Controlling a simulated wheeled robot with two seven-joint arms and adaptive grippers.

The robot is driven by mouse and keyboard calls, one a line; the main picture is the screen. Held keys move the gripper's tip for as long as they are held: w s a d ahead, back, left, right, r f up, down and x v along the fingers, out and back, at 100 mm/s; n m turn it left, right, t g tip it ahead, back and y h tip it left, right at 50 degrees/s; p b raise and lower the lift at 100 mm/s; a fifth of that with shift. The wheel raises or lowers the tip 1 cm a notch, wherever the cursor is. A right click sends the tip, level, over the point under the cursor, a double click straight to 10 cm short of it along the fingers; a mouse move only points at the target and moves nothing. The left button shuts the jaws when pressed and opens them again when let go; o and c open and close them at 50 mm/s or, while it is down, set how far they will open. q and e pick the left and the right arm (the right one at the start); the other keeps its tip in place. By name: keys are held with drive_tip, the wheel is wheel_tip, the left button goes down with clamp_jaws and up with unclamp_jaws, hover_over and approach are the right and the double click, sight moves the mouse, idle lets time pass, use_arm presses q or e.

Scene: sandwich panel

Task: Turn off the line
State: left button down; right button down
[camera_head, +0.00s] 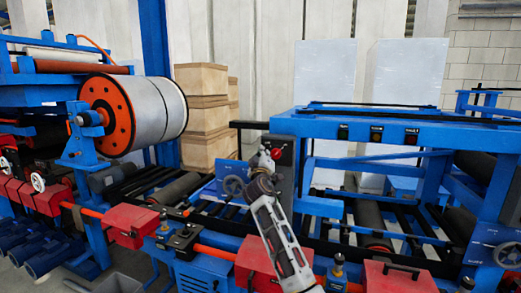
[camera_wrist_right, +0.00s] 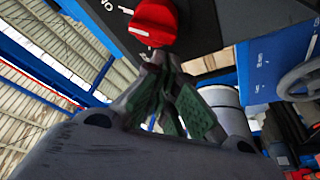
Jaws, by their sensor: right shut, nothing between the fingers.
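A red knob (camera_wrist_right: 153,22) sits on a dark panel (camera_wrist_right: 215,22) with white lettering, part of which shows beside the knob in the right wrist view. In the head view the small red knob (camera_head: 276,153) is on the upright dark panel (camera_head: 286,178) at the middle of the line. My right gripper (camera_wrist_right: 163,62) is shut and empty. Its fingertips are right at the knob's lower edge in the wrist view; I cannot tell whether they touch it. In the head view my right gripper (camera_head: 265,160) is up against the panel front. My left gripper is not in view.
A blue machine frame (camera_head: 370,128) stands right of the panel. A handwheel (camera_head: 233,186) is just left of my right gripper. A large roll (camera_head: 158,108) with an orange end hangs at left. Red boxes (camera_head: 128,228) line the front. Stacked cartons (camera_head: 200,100) stand behind.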

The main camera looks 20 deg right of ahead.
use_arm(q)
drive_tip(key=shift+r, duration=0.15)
use_arm(e)
drive_tip(key=shift+s+d+f, duration=0.15)
drive_tip(key=shift+d+f, duration=0.1)
drive_tip(key=shift+f, duration=0.05)
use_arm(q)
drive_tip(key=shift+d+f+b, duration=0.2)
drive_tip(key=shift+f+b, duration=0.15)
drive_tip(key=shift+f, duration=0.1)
use_arm(e)
drive_tip(key=shift+a+f, duration=0.1)
drive_tip(key=shift+f, duration=0.1)
idle(0.4)
